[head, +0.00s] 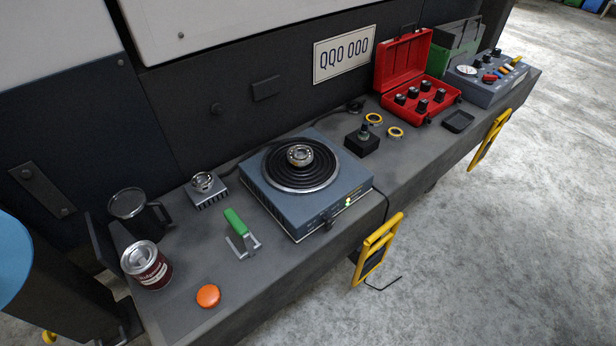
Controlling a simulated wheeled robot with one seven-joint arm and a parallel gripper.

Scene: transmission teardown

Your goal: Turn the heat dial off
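A blue-grey hot plate (275,212) stands on the grey bench, in the middle of the head view. Its black ringed burner (275,170) carries a metal bearing (299,155). A small dark heat dial (330,223) sits on the plate's front face, near the lower edge. A small yellow-green light (348,201) glows to the right of the dial. The dial's exact setting is too small to read. My gripper is not in view.
A green-handled tool (237,226), an orange button (208,296), a can (147,265) and a dark mug (137,213) stand left of the plate. A red case (404,62) is right. A yellow handle (377,247) juts from the bench front. Floor in front is mostly clear.

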